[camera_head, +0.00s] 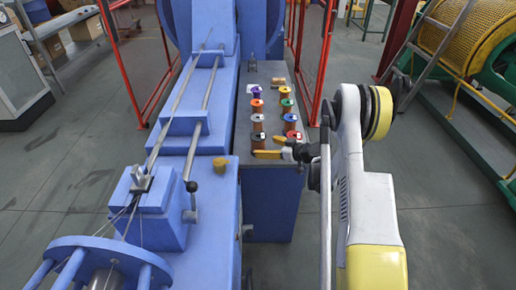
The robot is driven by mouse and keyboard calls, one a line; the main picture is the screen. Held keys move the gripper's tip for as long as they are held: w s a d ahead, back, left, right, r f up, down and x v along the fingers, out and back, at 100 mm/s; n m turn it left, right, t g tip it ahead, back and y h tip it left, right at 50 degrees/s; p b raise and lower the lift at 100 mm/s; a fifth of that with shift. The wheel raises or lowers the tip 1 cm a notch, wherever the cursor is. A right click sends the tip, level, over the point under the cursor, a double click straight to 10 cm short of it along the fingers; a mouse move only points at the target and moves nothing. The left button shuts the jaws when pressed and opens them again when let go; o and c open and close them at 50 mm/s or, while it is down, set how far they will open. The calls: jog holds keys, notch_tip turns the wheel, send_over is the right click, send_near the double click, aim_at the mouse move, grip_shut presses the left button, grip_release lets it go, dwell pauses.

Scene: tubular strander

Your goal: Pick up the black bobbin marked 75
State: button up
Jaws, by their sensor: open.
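Two columns of small bobbins with copper-coloured windings and coloured tops stand on a dark bench top. The nearest one in the left column, a dark-topped bobbin (258,141), looks black; its marking is too small to read. My gripper (264,147) reaches in from the right, with its yellow fingers spread apart and pointing left. The fingertips are close to this dark bobbin, at its near right side. I cannot tell whether they touch it. No bobbin shows between the fingers.
A red-topped bobbin (294,135) stands close by my gripper, with a blue one (289,119) behind it. A light-topped bobbin (257,121) is behind the dark one. The blue machine (205,155) runs along the left of the bench (272,195). The bench front is clear.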

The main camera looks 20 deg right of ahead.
jog(key=b+x, duration=0.2)
jog(key=x, duration=0.3)
jog(key=shift+w+a+f, duration=0.1)
jog(key=shift+w, duration=0.05)
jog(key=c, duration=1.5)
